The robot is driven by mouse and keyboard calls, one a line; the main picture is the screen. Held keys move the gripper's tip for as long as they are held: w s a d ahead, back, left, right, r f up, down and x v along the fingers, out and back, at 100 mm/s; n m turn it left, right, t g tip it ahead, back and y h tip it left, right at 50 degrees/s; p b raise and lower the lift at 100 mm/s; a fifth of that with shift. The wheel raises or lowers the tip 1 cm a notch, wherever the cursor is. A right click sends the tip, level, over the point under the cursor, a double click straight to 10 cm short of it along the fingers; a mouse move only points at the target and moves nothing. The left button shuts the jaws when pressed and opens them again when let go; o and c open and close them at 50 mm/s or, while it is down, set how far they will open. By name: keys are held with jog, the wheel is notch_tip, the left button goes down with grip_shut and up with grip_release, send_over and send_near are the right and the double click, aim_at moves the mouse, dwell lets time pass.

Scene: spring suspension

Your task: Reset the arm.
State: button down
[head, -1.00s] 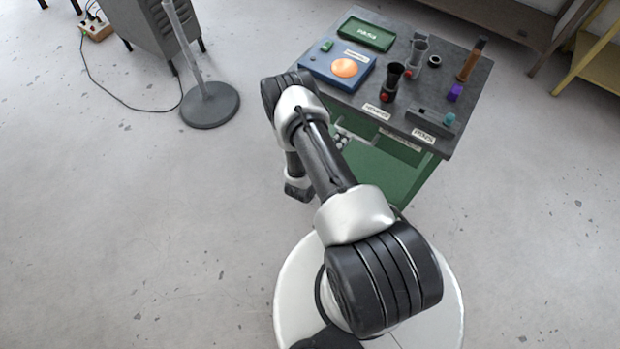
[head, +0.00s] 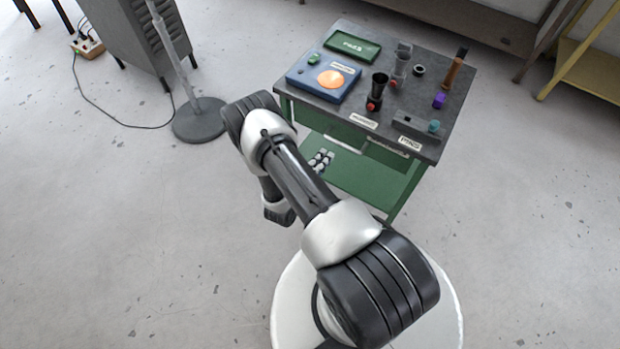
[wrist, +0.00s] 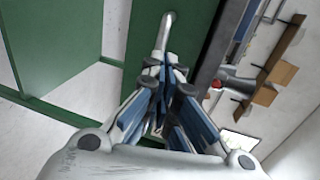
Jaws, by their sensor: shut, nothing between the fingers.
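My gripper (wrist: 158,88) is shut and empty in the wrist view. Its blue-and-grey fingers are together in front of the green workbench (wrist: 172,50) and near a pale bar handle (wrist: 165,32) on it; I cannot tell whether they touch. In the head view my arm (head: 300,185) is bent, with its elbow high to the left of the bench and its wrist lower down. Small grey-white parts (head: 320,160) show below the bench top; I cannot tell for sure whether they are my fingers.
The bench top (head: 390,98) holds a blue device (head: 310,82) with an orange disc, a green tray (head: 352,46), black and grey cups, a purple block (head: 439,100) and a brown cylinder (head: 453,72). A round-based stand (head: 200,121) is left of my arm.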

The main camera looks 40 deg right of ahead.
jog(key=p+v, duration=0.1)
jog(key=v, duration=0.7)
jog(key=shift+p, duration=0.3)
jog(key=shift+a, duration=0.1)
notch_tip(320, 180, up, 27)
jog(key=s+m+g+y, duration=0.2)
jog(key=m+g, duration=0.7)
jog(key=m, duration=1.1)
jog(key=s+a+r+m+t+y, duration=0.7)
jog(key=s+a+r+m+y, duration=0.5)
jog(key=a+r+m, duration=0.4)
jog(key=s+a+m, duration=0.1)
jog(key=m, duration=0.3)
jog(key=shift+s+r+t, duration=0.2)
jog(key=shift+r+t, duration=0.1)
jog(key=shift+r, duration=0.05)
jog(key=shift+a, duration=0.25)
